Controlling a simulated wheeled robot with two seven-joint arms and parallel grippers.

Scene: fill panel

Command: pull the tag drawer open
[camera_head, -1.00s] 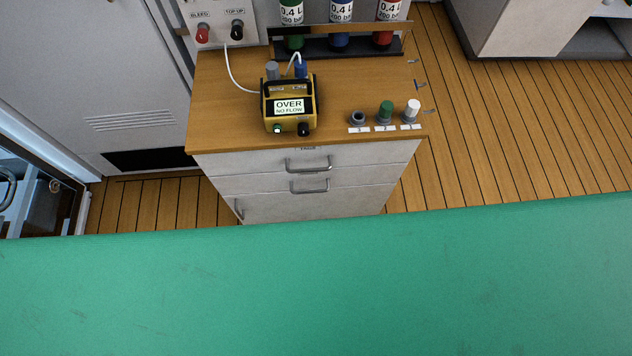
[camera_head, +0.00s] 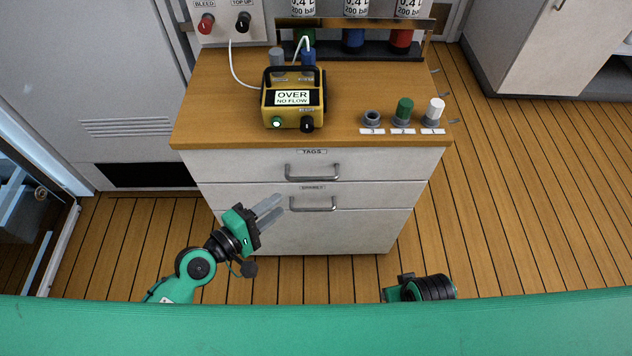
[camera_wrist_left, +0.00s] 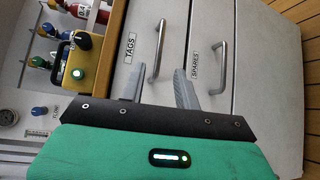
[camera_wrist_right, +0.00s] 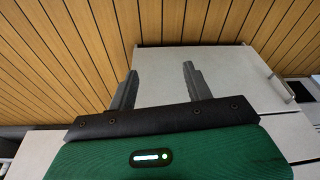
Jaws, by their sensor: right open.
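The tag drawer (camera_head: 250,163) is the top drawer of the white cabinet, labelled TAGS, and looks closed. Its metal bar handle (camera_head: 312,171) also shows in the left wrist view (camera_wrist_left: 157,50). My left gripper (camera_head: 281,204) is open and empty, below and left of that handle and apart from it. In the left wrist view its fingers point toward the drawer fronts, near the TAGS handle. My right gripper (camera_wrist_right: 158,78) is open and empty in the right wrist view. In the head view only its wrist shows at the lower right; its fingers are hidden there.
The SPARES drawer (camera_head: 370,195) with its own handle (camera_head: 312,204) sits just below. Planked floor lies free on the right.

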